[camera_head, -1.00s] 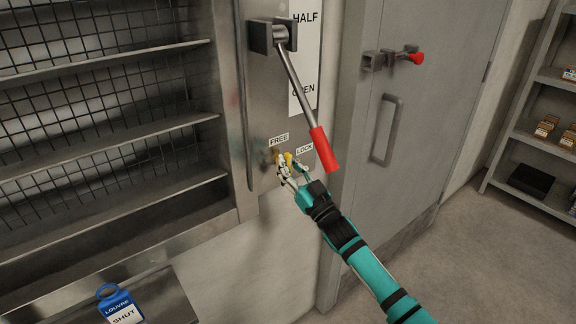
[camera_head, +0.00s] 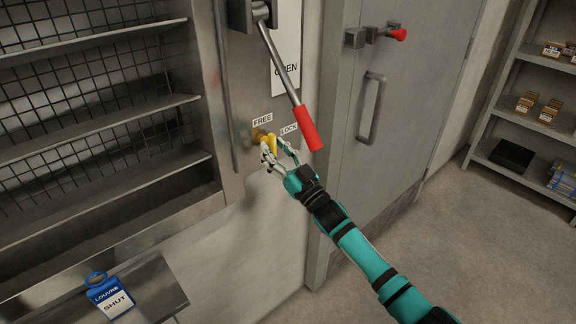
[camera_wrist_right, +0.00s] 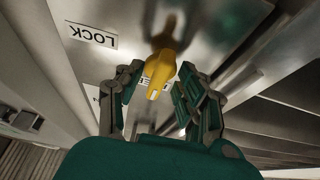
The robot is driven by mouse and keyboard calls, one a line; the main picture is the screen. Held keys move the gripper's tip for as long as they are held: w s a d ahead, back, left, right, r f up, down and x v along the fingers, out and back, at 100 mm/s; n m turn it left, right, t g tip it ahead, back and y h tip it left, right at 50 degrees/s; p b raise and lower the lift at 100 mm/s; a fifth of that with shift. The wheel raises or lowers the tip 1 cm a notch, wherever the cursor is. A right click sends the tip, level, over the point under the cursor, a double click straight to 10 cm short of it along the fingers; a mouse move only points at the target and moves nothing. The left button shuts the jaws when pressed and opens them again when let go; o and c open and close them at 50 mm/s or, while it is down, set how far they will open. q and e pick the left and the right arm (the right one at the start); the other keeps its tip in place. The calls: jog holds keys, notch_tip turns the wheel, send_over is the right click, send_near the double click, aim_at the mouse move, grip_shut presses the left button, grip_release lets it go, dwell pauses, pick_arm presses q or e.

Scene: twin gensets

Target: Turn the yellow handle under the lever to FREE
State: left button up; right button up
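The yellow handle (camera_head: 271,144) sits on the grey metal panel below the lever, under the FREE label (camera_head: 262,120) and left of the LOCK label (camera_head: 288,129). Its tip slants down and to the right in the head view. My right gripper (camera_head: 274,151) is at the handle. In the right wrist view the yellow handle (camera_wrist_right: 162,75) stands between the two spread fingers of the right gripper (camera_wrist_right: 157,88), with visible gaps on both sides. The lever (camera_head: 280,60) with its red grip (camera_head: 307,128) hangs just above and right of my gripper. My left gripper is not in view.
A louvre frame with shelves (camera_head: 100,125) and mesh is at left. A blue LOUVRE SHUT tag (camera_head: 108,296) lies on a ledge below. A grey door (camera_head: 420,110) with a red-knobbed latch (camera_head: 398,34) stands right of the panel. Shelving (camera_head: 520,120) is at far right.

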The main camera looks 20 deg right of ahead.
jog(key=v, duration=1)
jog(key=shift+s+f, duration=0.2)
jog(key=shift+s, duration=0.1)
jog(key=shift+d, duration=0.1)
